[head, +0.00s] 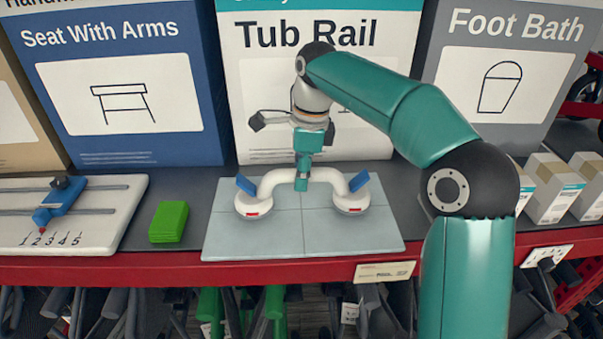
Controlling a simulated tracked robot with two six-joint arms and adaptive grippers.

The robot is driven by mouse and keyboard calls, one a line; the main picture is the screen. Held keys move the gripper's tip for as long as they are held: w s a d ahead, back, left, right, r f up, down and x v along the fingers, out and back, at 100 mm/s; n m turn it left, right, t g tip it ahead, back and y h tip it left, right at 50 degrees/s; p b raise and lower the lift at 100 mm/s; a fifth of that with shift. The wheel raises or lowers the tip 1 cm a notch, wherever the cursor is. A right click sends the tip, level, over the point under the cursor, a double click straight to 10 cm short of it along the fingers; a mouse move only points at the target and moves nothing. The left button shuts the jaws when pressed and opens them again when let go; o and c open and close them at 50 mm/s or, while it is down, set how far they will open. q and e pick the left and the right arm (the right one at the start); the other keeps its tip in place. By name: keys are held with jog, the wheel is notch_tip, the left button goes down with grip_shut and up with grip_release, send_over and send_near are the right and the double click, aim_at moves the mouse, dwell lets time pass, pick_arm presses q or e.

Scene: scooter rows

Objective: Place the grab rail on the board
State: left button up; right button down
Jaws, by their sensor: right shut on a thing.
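The white grab rail (270,179) has two round suction feet with blue levers and a small red mark on each foot. It is over the middle of the pale blue-grey tiled board (303,241), with its feet appearing to touch the board or be very close to it. My right gripper (302,183) comes down from above and is shut on the middle of the rail's bar. My left gripper is not in view.
Left of the board lie a green block (169,221) and a white panel (100,215) with a blue slider and numbers. Large boxes, including the Tub Rail box (262,70), stand behind. Small cartons (553,185) stand right. A red shelf edge (150,271) runs in front.

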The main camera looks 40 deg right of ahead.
jog(key=shift+f, duration=0.6)
jog(key=c, duration=0.9)
grip_release()
jog(key=shift+r, duration=0.15)
jog(key=shift+r, duration=0.3)
jog(key=r+p, duration=0.1)
jog(key=r, duration=0.3)
jog(key=d+r+p, duration=0.1)
jog(key=r, duration=0.3)
jog(key=r+p, duration=0.1)
jog(key=r, duration=0.3)
jog(key=shift+s+d+r+p, duration=0.15)
jog(key=shift+s+p, duration=0.25)
